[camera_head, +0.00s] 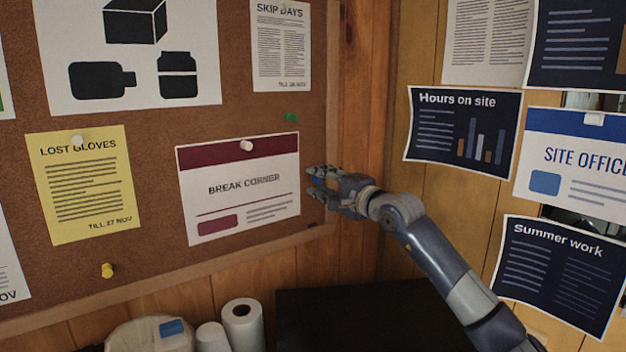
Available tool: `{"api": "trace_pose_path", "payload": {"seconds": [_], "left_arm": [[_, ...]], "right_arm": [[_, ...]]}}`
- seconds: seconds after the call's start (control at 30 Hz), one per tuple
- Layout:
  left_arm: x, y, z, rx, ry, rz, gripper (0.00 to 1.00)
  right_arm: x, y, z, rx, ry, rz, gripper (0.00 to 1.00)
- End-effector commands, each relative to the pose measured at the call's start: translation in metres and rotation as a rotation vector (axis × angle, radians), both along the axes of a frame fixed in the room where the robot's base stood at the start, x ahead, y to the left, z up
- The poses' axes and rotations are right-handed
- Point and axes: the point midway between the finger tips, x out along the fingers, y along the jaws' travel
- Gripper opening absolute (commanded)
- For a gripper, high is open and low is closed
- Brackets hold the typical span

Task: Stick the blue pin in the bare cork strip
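The cork board (230,120) fills the left of the head view. A bare cork strip (314,135) runs between the pinned sheets and the board's right wooden frame. My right gripper (312,182) is at this strip, just right of the "Break corner" sheet (240,186). A small patch of blue, apparently the blue pin (318,182), shows between its fingers. The fingers look slightly apart; whether they grip the pin or it touches the cork is too small to tell. My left gripper is not in view.
A green pin (290,116) is in the cork above the gripper, and a yellow pin (107,270) is at lower left. White pins hold sheets. Paper rolls (242,324) stand below the board. Dark posters (463,136) hang on the wood wall at right.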

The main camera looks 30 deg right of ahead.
Motion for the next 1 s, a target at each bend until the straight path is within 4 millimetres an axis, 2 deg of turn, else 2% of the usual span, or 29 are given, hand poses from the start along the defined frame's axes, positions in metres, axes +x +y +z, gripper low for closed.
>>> {"api": "trace_pose_path", "payload": {"seconds": [0.23, 0.37, 1.0], "left_arm": [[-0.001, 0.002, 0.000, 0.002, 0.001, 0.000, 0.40], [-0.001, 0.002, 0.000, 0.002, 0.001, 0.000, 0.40], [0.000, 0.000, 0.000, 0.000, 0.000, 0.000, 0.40]], "right_arm": [[-0.001, 0.000, 0.000, 0.000, 0.000, -0.001, 0.32], [-0.008, -0.002, 0.000, -0.001, 0.000, -0.002, 0.32], [-0.089, -0.007, -0.002, -0.003, 0.004, 0.000, 0.32]]}}
